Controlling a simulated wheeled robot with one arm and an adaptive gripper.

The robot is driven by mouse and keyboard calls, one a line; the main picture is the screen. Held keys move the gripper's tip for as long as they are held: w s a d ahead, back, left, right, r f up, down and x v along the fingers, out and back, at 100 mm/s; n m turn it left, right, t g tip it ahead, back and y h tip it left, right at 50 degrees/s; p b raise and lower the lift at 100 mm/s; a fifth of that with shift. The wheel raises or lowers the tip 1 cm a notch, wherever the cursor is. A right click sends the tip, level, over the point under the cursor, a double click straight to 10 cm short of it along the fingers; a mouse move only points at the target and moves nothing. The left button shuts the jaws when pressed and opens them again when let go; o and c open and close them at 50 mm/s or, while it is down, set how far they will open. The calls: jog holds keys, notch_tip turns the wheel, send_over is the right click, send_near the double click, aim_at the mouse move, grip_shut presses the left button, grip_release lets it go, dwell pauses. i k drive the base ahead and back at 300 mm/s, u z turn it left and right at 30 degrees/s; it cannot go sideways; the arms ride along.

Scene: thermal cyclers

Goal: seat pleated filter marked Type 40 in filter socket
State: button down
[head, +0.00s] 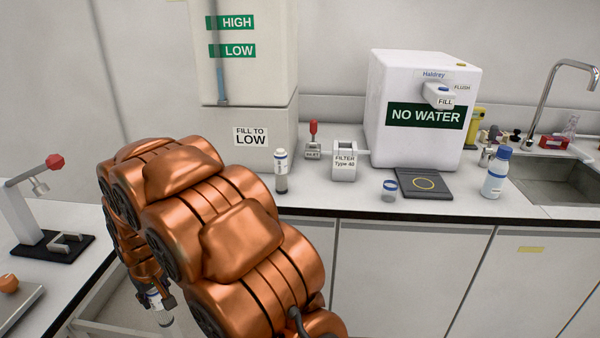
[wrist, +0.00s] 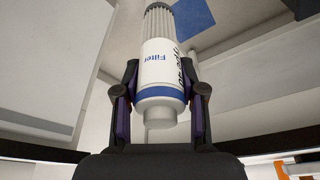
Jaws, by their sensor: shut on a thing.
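My gripper (wrist: 161,78) is shut on a white filter (wrist: 160,50) with a blue band, the word "Filter" and a grey pleated end; its type marking is only partly readable. In the head view my gripper (head: 166,298) holds the filter (head: 159,306) low at the left, below counter height and partly behind my copper arm. The filter socket (head: 344,161) is a white block labelled "FILTER Type 40" on the counter, well apart to the right; its opening faces up and its inside is hard to see. A second cartridge (head: 281,170) stands upright left of the socket.
An inlet valve with a red lever (head: 313,140) stands just left of the socket. A white "NO WATER" machine (head: 420,105) is behind right. A small blue-rimmed cup (head: 389,191), dark pad (head: 425,183) and bottle (head: 495,173) are farther right. A left bench (head: 60,270) stands near my gripper.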

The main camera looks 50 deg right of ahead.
aim_at(412, 128)
jog(key=z, duration=0.05)
jog(key=k, duration=0.3)
jog(key=u, duration=1.8)
jog(key=k, duration=1.25)
jog(key=z, duration=1.8)
jog(key=i, duration=0.5)
jog(key=u, duration=0.05)
